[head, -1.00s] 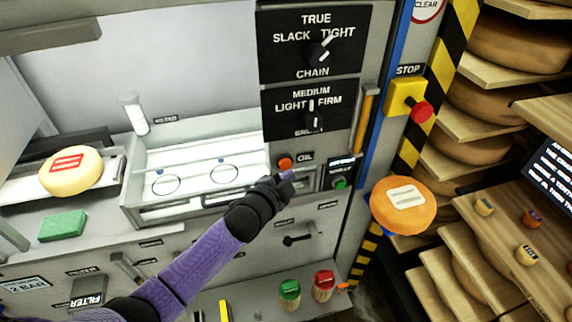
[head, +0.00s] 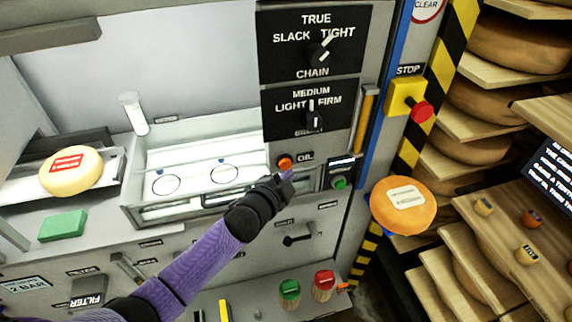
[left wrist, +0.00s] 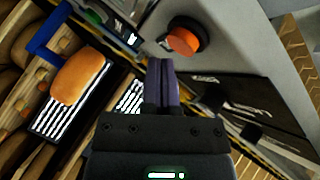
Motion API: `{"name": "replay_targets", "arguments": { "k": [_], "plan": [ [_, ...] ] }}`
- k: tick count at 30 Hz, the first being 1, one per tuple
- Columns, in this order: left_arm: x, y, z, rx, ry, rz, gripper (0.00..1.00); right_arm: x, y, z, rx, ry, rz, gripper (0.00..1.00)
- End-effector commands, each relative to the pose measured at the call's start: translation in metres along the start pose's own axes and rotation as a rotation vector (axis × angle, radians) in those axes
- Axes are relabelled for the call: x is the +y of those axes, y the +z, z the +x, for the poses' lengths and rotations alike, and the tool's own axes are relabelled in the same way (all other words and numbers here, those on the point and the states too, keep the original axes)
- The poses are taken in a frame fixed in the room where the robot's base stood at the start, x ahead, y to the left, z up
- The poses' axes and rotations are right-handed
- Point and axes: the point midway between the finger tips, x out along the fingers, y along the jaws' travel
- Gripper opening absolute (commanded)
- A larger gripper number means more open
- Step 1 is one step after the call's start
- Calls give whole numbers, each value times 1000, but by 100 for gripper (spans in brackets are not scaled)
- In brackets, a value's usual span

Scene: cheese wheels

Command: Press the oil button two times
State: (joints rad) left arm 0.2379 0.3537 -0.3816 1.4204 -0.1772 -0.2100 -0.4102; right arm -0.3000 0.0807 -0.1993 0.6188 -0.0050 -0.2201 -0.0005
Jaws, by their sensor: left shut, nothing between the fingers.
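The oil button (head: 285,162) is a round orange-red button on the machine's grey front, left of the OIL label (head: 306,157). It also shows in the left wrist view (left wrist: 183,41), standing out on a dark collar. My left gripper (head: 287,177) is shut and empty, with its fingertips just below the button in the head view. In the left wrist view the closed fingers (left wrist: 162,66) end to the left of the button, with a visible gap between them. My right gripper is in neither view.
A green button (head: 340,183) sits to the right below the oil button. A yellow box with a red STOP button (head: 421,111) is at upper right. Knob panels (head: 314,45) are above. An orange cheese wheel (head: 402,206) is to the right.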

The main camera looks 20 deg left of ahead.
Motion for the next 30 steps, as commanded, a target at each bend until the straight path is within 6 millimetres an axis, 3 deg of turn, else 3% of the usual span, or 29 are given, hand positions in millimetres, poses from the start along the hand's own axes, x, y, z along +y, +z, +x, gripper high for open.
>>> {"name": "replay_targets", "arguments": {
  "k": [30],
  "plan": [
    [-7, 6, 9, 0, 0, 1, 0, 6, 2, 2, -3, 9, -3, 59]
  ]
}}
